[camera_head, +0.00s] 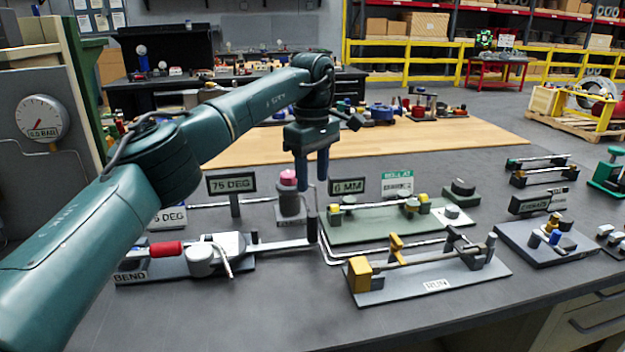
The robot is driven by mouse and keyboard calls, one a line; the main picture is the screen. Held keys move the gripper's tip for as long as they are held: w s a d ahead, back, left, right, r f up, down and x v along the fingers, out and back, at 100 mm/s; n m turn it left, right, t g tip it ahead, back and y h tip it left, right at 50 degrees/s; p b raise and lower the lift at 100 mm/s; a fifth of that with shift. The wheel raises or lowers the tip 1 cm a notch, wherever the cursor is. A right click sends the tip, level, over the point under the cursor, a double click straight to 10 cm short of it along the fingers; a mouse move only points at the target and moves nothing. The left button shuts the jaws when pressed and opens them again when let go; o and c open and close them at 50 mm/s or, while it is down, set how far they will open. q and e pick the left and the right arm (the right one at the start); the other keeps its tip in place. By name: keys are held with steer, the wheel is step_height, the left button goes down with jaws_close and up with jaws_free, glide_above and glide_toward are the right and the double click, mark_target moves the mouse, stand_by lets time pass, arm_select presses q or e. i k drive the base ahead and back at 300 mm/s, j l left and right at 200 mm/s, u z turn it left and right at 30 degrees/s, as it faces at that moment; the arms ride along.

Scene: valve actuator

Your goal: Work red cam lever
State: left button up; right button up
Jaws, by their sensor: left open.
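A red cylindrical grip (167,249) lies roughly level on the fixture labelled BEND (182,268), at the left front of the bench. It looks like the red lever, though I cannot tell whether it is a cam lever. A pinkish-red cap (288,177) tops a small grey post near the middle. My left gripper (312,182) points down just right of this cap, with its two fingers apart and nothing seen between them. I cannot tell whether it touches the cap. The left gripper is well to the right of the red grip. My right gripper is not in view.
A fixture labelled RUN (433,285) stands at front right, with a green-based fixture (350,235) behind it. Upright signs reading 75 DEG (231,184) and 6 MM (347,187) stand close to the gripper. My left arm crosses above the left side. The front bench strip is clear.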

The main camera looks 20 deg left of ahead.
mark_target(171, 249)
steer(key=k+l, duration=0.25)
steer(key=k, duration=0.2)
steer(key=k+l, duration=0.25)
steer(key=k, duration=0.25)
